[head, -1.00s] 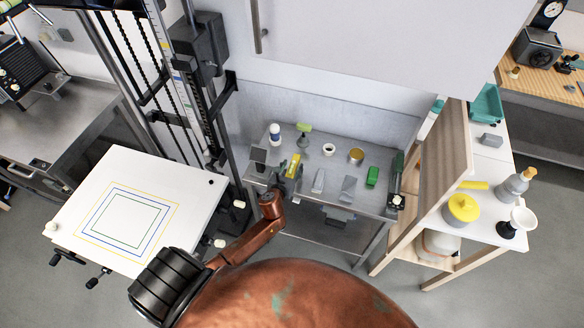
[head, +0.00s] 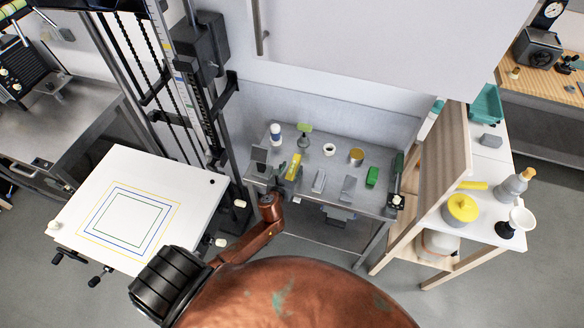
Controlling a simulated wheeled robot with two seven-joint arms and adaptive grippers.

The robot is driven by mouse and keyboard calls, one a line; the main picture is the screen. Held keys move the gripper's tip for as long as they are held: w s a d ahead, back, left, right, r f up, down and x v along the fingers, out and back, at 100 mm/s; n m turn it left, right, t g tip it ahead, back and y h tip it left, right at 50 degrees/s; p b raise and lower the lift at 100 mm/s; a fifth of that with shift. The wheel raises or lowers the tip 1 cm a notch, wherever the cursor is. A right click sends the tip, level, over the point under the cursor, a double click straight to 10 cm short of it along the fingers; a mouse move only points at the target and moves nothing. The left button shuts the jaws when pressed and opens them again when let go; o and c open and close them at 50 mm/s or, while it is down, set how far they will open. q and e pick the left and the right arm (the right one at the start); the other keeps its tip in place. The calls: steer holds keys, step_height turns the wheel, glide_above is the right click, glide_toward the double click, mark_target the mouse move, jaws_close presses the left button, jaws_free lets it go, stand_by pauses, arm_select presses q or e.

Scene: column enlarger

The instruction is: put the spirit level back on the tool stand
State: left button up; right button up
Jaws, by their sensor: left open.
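A yellow bar, which looks like the spirit level (head: 293,166), lies on the left part of the grey metal tool stand (head: 316,163). My left gripper (head: 286,180) is open at the near end of the yellow bar, by the stand's front left edge. It is small and dark here, and I cannot tell whether its fingers touch the bar. My left arm covers part of the stand's front left corner. My right gripper is not in view.
The enlarger baseboard (head: 190,192) is to the left, a wooden shelf unit (head: 445,180) to the right.

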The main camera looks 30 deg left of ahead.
arm_select(q)
steer(key=shift+p+v, duration=1.65)
steer(key=shift+v, duration=1.4)
steer(key=shift+s, duration=0.2)
steer(key=v, duration=1.2)
